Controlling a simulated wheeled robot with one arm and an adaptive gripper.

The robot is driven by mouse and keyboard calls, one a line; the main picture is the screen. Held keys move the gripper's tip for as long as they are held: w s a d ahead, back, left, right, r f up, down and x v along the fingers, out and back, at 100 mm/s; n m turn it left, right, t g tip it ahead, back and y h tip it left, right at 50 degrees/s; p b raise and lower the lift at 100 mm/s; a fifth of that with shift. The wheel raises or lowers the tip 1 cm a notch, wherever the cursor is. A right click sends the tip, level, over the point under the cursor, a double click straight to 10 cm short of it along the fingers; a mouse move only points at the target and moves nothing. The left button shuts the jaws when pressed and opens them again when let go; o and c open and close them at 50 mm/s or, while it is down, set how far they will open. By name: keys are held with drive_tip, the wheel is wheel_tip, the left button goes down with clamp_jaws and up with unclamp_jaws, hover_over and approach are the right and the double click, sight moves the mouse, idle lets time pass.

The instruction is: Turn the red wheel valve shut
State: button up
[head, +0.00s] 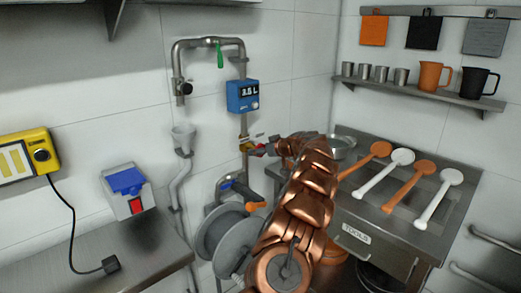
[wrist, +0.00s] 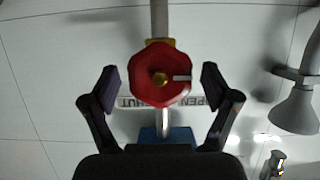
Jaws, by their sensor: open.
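The red wheel valve (wrist: 150,92) sits on a grey vertical pipe in the wrist view, with a brass hub and a white mark pointing right. A white label (wrist: 127,102) behind it shows parts of the words OPEN and SHUT; the wheel hides the rest. My gripper (wrist: 160,86) is open, with one finger on each side of the wheel and a visible gap to it on both sides.
A blue meter (head: 242,96) reading 3.5 L is on the pipe above the valve. A green-handled valve (head: 220,55) is higher up, and a hose reel (head: 222,238) below. A steel table (head: 353,228) with several spoons stands to the right. A white funnel (head: 183,138) is left.

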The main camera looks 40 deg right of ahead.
drive_tip(key=shift+c, duration=0.5)
drive_tip(key=c, duration=1)
